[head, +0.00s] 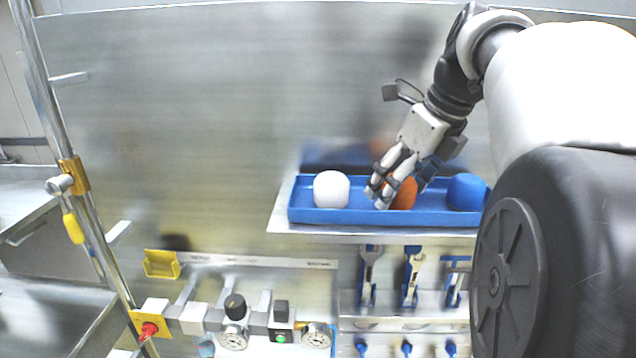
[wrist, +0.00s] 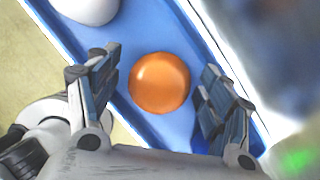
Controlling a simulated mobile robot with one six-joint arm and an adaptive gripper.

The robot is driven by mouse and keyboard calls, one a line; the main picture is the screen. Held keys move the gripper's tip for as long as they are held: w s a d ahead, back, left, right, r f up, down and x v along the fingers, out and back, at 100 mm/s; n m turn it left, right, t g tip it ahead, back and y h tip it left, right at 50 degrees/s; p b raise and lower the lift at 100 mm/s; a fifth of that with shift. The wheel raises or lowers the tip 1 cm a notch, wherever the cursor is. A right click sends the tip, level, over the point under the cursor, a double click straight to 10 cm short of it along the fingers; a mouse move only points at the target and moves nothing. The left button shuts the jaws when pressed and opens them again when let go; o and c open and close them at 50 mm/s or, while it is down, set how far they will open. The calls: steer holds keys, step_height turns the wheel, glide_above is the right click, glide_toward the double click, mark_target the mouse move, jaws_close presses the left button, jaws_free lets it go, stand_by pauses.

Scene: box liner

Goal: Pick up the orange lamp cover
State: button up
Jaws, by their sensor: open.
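The orange lamp cover (head: 404,193) sits in a blue tray (head: 362,216), in the middle between two other covers. It is round from above and shows whole in the wrist view (wrist: 159,83). My gripper (head: 398,188) is over the tray in the head view, its fingers partly hiding the orange cover. In the wrist view my gripper (wrist: 157,95) is open, with one finger on each side of the orange cover. A gap shows between the cover and the left finger; the right finger is closer to it. I cannot tell whether it touches.
A white cover (head: 331,189) stands at the left of the tray and a blue cover (head: 466,192) at the right. The tray rests on a metal shelf (head: 283,218) against a metal wall. Tools (head: 411,276) hang below, with valves and gauges (head: 233,337) at the lower left.

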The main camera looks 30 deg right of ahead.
steer(key=shift+c, duration=0.5)
steer(key=c, duration=1.1)
steer(key=shift+o, duration=0.2)
